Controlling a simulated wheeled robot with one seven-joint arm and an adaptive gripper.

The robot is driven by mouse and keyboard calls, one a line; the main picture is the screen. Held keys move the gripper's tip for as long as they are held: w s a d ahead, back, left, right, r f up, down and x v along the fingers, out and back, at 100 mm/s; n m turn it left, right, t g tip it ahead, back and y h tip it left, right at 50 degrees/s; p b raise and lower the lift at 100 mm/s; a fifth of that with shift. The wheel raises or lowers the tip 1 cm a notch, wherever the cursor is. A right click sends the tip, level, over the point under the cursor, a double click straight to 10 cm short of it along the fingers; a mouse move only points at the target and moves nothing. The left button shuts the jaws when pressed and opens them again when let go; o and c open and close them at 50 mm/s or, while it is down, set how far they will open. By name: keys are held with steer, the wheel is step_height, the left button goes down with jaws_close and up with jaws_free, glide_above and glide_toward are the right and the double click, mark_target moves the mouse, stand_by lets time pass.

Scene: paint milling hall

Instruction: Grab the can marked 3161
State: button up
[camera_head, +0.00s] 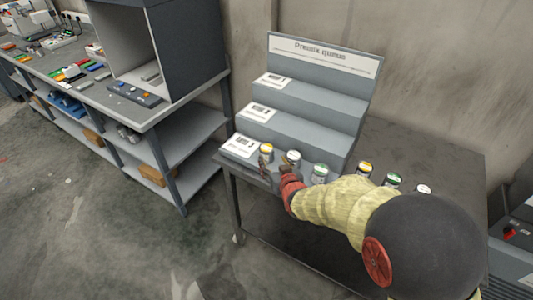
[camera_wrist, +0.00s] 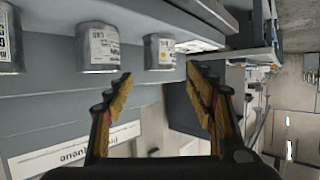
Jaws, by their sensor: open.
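Three small metal cans stand in a row on the lowest step of the grey stepped rack: a yellow-lidded can (camera_head: 266,150), a white-lidded can (camera_head: 293,157) and a green-lidded can (camera_head: 320,172). In the wrist view, a can (camera_wrist: 159,52) shows beyond my fingertips, between their lines. A middle can (camera_wrist: 97,47) with a white label and a part-cut can (camera_wrist: 9,40) show to its left. I cannot read 3161 on any label. My gripper (camera_head: 274,172) is open and empty in front of the yellow- and white-lidded cans; its fingers (camera_wrist: 160,80) are apart.
More cans stand right of the rack on the dark table (camera_head: 437,150), behind my arm: a yellow-lidded one (camera_head: 364,168), a green-lidded one (camera_head: 392,180) and a white-lidded one (camera_head: 422,189). The rack's upper steps (camera_head: 305,97) look empty. A workbench (camera_head: 150,112) is at left.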

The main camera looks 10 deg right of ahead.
mark_target(266, 152)
steer(key=b+x, duration=0.3)
steer(key=x, duration=0.8)
steer(key=shift+w+f, duration=0.1)
steer(key=shift+f, duration=0.2)
steer(key=c, duration=0.4)
steer(key=shift+r, duration=0.1)
steer(key=c, duration=0.7)
